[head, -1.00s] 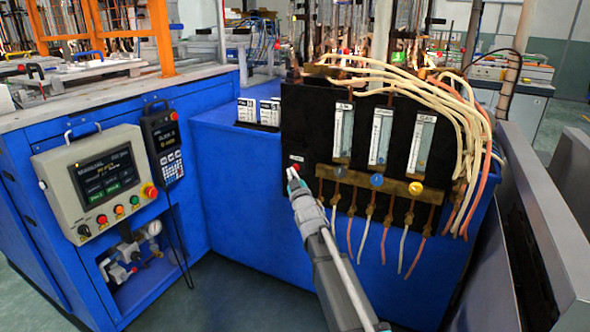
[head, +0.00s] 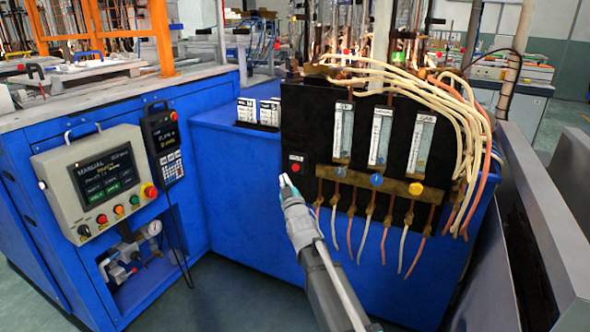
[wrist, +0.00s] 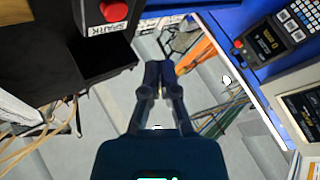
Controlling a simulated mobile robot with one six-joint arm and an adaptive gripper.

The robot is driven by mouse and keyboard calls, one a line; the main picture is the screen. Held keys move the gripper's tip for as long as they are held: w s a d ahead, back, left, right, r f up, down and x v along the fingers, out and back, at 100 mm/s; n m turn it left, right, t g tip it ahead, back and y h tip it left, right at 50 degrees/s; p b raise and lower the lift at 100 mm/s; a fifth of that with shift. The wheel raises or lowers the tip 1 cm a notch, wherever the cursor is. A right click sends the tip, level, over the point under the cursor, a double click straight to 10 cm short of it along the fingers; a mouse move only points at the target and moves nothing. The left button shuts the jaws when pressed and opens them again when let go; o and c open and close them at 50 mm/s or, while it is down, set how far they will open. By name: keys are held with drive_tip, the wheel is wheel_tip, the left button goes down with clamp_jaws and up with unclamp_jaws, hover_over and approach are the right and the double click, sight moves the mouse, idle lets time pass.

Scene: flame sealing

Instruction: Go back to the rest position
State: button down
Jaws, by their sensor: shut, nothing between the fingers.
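My gripper (head: 286,182) is shut and empty in the head view. Its tips are just left of and below a small red button (head: 295,168) on the black gas panel (head: 312,125), apart from it. In the wrist view my gripper (wrist: 158,75) points up the picture with its fingers together. The red button (wrist: 114,11), above a label reading SPARK, shows at the upper left there.
The black panel carries several flow tubes, knobs (head: 376,180) and hanging hoses (head: 385,235). A grey control box (head: 95,180) and a handheld pendant (head: 166,145) are at the left. Grey metal panels (head: 540,220) stand at the right.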

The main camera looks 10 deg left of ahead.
sight(320, 199)
drive_tip(key=d+f+m+g+h, duration=0.1)
drive_tip(key=d+f, duration=0.1)
drive_tip(key=d, duration=0.2)
drive_tip(key=d+f+m+g+h+p, duration=0.1)
drive_tip(key=d+f+h, duration=0.1)
drive_tip(key=d, duration=0.2)
drive_tip(key=d+f+m+g+h, duration=0.1)
drive_tip(key=d+f+h, duration=0.1)
drive_tip(key=d+f, duration=0.1)
drive_tip(key=shift+s+d+f+m+g+p, duration=0.1)
drive_tip(key=shift+d+m+g+p, duration=0.25)
drive_tip(key=shift+d, duration=0.2)
drive_tip(key=s+d+f+m+g+h+p, duration=0.25)
drive_tip(key=s+d+f+g, duration=0.3)
drive_tip(key=d, duration=0.45)
drive_tip(key=s+d+f+m+g+h+p, duration=0.1)
drive_tip(key=s+d+f+m+g, duration=0.15)
drive_tip(key=s+d+g, duration=0.5)
drive_tip(key=s+d+f+m+g+h+p, duration=0.25)
drive_tip(key=s+d, duration=0.65)
drive_tip(key=s, duration=0.6)
wheel_tip(320, 199, up, 38)
drive_tip(key=y+p, duration=0.1)
drive_tip(key=p, duration=3.5)
drive_tip(key=shift+w+a+f, duration=0.15)
drive_tip(key=shift+w+a, duration=0.05)
drive_tip(key=shift+a, duration=0.1)
